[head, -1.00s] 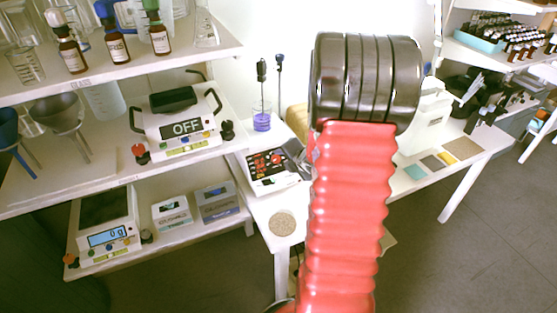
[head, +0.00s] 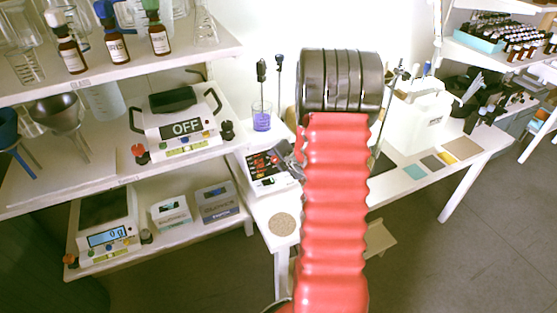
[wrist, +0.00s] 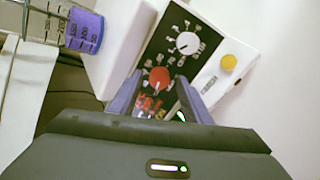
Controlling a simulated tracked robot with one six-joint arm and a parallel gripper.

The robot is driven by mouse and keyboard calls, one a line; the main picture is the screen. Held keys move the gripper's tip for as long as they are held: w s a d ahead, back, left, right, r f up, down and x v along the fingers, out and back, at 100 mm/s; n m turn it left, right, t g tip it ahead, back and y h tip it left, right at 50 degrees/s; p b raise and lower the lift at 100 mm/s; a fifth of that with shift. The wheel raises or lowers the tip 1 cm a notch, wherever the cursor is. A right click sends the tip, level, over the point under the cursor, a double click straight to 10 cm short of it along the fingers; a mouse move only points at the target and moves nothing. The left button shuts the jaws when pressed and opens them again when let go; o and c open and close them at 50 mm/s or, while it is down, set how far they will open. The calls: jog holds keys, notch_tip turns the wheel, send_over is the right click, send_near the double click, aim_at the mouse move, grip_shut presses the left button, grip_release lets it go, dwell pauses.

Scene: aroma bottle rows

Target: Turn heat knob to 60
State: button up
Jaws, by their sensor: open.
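The heater device (head: 262,187) stands on the white bench, with a dark panel; in the wrist view its white body (wrist: 122,40) is tilted. Which one is labelled heat cannot be read. My gripper (wrist: 158,84) is open, its two fingers pointing at the panel on either side of the red knob. Contact with the knob cannot be made out. In the head view my gripper (head: 290,158) shows only partly at the device's right side.
A yellow button (wrist: 228,62) sits on the device's white side. A beaker of purple liquid (head: 262,120) stands behind the device. A round beige pad (head: 283,224) lies in front. A shelf unit with an instrument reading OFF (head: 186,127) is to the left.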

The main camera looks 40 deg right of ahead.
jog(key=shift+c, duration=0.5)
jog(key=c, duration=0.9)
jog(key=shift+s+d, duration=0.1)
jog(key=shift+d, duration=0.05)
jog(key=shift+c, duration=0.2)
